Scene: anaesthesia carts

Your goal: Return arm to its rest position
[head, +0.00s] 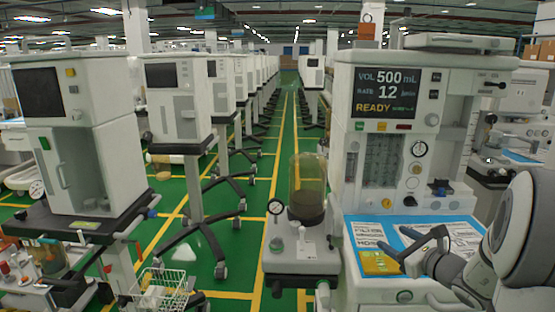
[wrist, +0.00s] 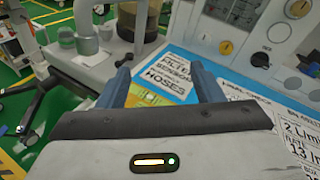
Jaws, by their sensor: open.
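My gripper (head: 421,250) is at the right of the head view, over the blue-bordered work surface (head: 353,231) of the nearest anaesthesia cart (head: 400,75). Its two fingers are apart with nothing between them. In the wrist view my gripper (wrist: 160,82) shows two blue-grey fingers spread over the printed labels (wrist: 165,75) on that surface. The head view also shows a yellow label (head: 380,263) just left of the fingers. I cannot tell the exact gap between fingertips and surface. My arm comes in from the right edge.
The cart's screen (head: 384,92) reads 500 mL, 12 and READY. Another cart (head: 75,135) is at the left, with a wire basket (head: 160,292) below. A green aisle (head: 285,140) with yellow lines runs between the rows.

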